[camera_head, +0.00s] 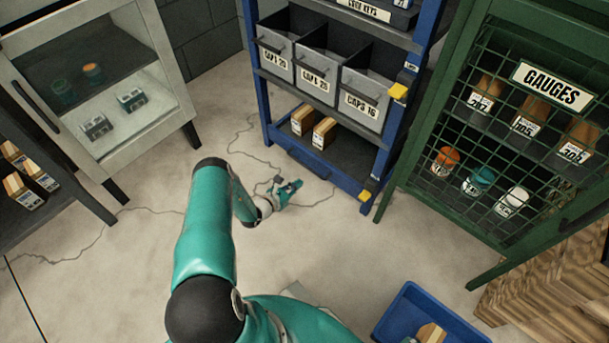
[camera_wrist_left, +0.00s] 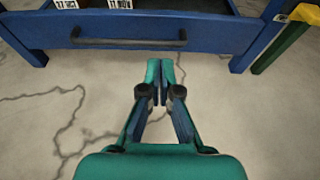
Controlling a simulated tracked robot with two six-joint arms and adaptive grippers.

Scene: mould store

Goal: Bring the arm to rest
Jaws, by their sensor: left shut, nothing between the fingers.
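My left gripper (camera_head: 288,188) is at the end of the teal and black left arm (camera_head: 207,225), which reaches forward over the floor. It also shows in the left wrist view (camera_wrist_left: 160,75), where its fingertips are together with nothing between them. It is just in front of the blue rack's (camera_head: 340,190) bottom edge, and I see no contact with it. The right gripper is in neither view.
The blue rack holds grey bins (camera_head: 318,77) and boxes. A glass-fronted cabinet (camera_head: 179,125) stands left, and a green mesh cabinet labelled GAUGES (camera_head: 385,200) right. A blue crate (camera_head: 400,307) and wooden boards (camera_head: 550,295) are at lower right. Cracked floor (camera_head: 130,250) is clear at left.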

